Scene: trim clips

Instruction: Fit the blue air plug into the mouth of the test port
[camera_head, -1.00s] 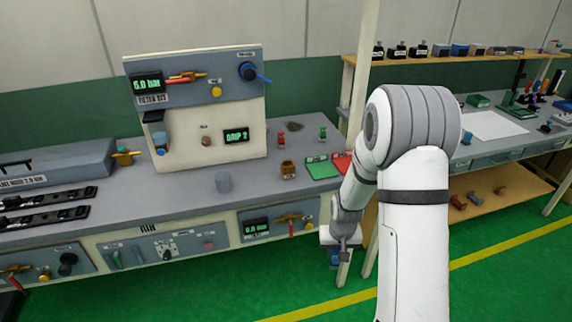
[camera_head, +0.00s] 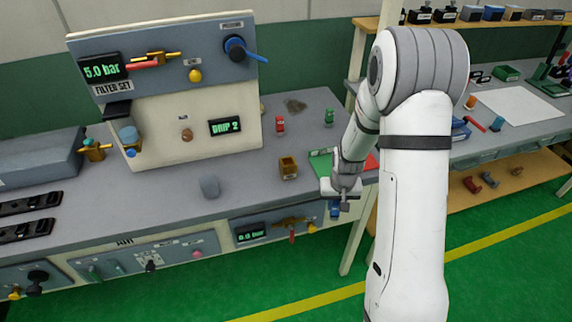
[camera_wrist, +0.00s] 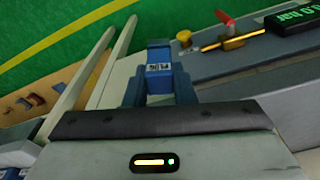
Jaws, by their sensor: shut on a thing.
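My gripper (camera_head: 341,204) is at the bench's front edge, right of the lower air panel. It is shut on the blue air plug (camera_head: 335,211), a small blue block hanging below it. In the wrist view the plug (camera_wrist: 159,58), with a pale printed label, stands between the two dark blue fingers of the gripper (camera_wrist: 158,82). The front panel with the 0.0 bar display (camera_head: 251,232) carries a brass fitting (camera_head: 287,225) with a red lever and a yellow knob. The fitting also shows in the wrist view (camera_wrist: 232,41), apart from the plug. I cannot tell which part is the test port's mouth.
An upright filter panel (camera_head: 165,140) stands behind. A bench leg (camera_head: 357,245) is near the gripper. Green floor lies open in front.

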